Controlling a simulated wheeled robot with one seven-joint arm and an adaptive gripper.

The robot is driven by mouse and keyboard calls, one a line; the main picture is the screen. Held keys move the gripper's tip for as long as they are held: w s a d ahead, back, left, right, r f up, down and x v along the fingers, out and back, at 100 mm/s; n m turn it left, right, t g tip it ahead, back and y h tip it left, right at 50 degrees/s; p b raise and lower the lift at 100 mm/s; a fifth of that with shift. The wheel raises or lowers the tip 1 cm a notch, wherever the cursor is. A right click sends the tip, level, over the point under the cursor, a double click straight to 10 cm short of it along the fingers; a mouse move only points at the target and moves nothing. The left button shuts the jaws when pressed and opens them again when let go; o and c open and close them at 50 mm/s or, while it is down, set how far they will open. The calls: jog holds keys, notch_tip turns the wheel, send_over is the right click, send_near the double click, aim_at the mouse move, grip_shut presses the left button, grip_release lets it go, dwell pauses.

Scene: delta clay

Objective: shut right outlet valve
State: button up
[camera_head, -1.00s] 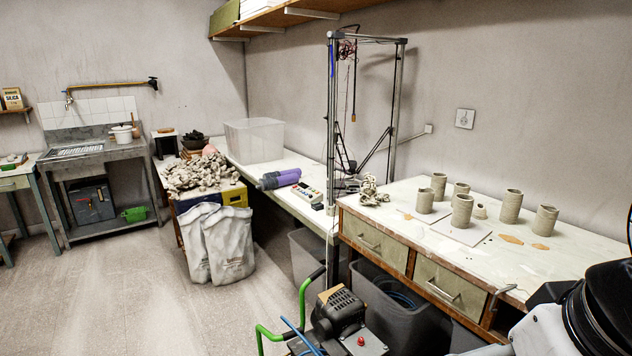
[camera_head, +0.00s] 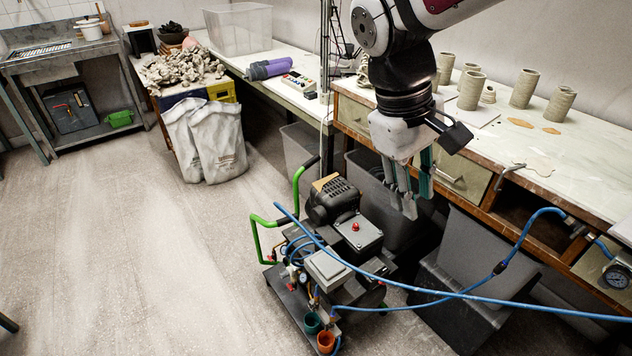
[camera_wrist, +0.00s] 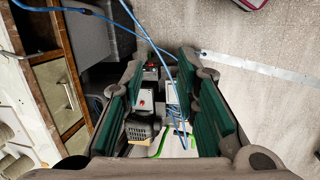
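The air compressor (camera_head: 345,235) stands on the floor left of the workbench, with a dark motor, grey boxes, red knobs and a green handle. Small fittings and a round gauge (camera_head: 303,277) sit at its near end by the blue hoses. The right outlet valve is too small to pick out among them. My gripper (camera_head: 408,200) hangs fingers down above and right of the compressor, apart from it. In the wrist view my gripper (camera_wrist: 163,72) is open and empty, its green-padded fingers wide apart, with the compressor (camera_wrist: 145,120) below between them.
A blue hose (camera_head: 440,293) stretches across the front right, and another loops to a gauge (camera_head: 617,276) at the bench. The workbench (camera_head: 560,160) with clay cylinders and dark bins beneath bound the right. Open floor (camera_head: 170,265) lies left.

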jog(key=w+a+f+n+h+b, duration=0.3)
jog(key=w+a+f+b, duration=0.2)
jog(key=f, duration=0.7)
jog(key=w+a+f+n+h+b, duration=0.2)
jog(key=w+a+f+n+b, duration=0.25)
jog(key=f, duration=0.75)
jog(key=w+a+f+n+h+b, duration=0.1)
jog(key=w+a+f+h+b, duration=0.3)
jog(key=a+f, duration=0.55)
jog(key=s+a+f+n+t+h+b, duration=0.1)
jog(key=a+f+n+t+b, duration=0.2)
jog(key=f, duration=0.9)
jog(key=a+f+n+t+h+b, duration=0.15)
jog(key=f+b, duration=0.25)
jog(key=f, duration=0.9)
jog(key=n+t+b, duration=0.6)
send_near(327, 327)
jog(key=f+b+x, duration=0.1)
jog(key=x, duration=0.6)
jog(key=shift+w+d, duration=0.2)
jog(key=shift+w, duration=0.25)
grip_shut()
